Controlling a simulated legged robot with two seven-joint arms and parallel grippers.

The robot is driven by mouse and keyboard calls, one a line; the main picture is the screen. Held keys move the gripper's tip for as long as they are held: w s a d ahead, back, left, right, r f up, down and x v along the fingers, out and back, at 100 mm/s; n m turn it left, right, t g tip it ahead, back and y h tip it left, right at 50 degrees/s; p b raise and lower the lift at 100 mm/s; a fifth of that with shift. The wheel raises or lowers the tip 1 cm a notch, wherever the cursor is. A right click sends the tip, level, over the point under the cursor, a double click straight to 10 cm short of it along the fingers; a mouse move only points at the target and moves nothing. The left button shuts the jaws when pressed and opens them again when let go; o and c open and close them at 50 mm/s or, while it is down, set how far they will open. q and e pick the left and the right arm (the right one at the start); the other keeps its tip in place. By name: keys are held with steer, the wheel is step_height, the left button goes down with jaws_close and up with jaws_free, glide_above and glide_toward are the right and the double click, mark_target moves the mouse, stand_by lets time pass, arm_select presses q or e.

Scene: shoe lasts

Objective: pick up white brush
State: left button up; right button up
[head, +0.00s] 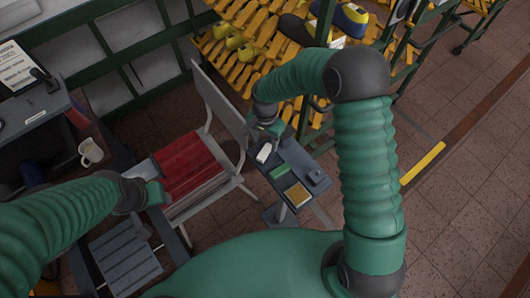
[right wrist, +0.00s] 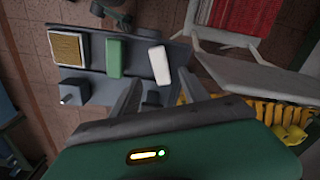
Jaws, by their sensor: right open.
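The white brush (head: 264,152) lies on a small grey table (head: 314,164), at its end nearest the chair. It also shows in the right wrist view (right wrist: 160,65), just beyond the fingers. My right gripper (head: 268,130) is above that end of the table, close to the white brush. In the right wrist view its fingers (right wrist: 158,92) are apart with nothing between them. My left gripper (head: 153,193) is at the left beside the chair, and its fingers cannot be made out.
A green block (head: 279,171) and a yellow-topped block (head: 298,195) lie beside the brush. A dark fixture (head: 316,178) stands on the table's edge. A chair with red cloth (head: 187,160) is to the left. A rack of yellow shoe lasts (head: 240,65) stands behind.

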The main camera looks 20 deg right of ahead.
mark_target(265, 151)
step_height(265, 151, down, 2)
steer(key=shift+w+a+f, duration=0.1)
steer(key=shift+w+f, duration=0.05)
steer(key=shift+f, duration=0.1)
step_height(265, 151, down, 5)
steer(key=shift+a+r+p, duration=0.1)
steer(key=shift+p, duration=0.5)
steer(key=shift+f, duration=0.2)
jaws_close()
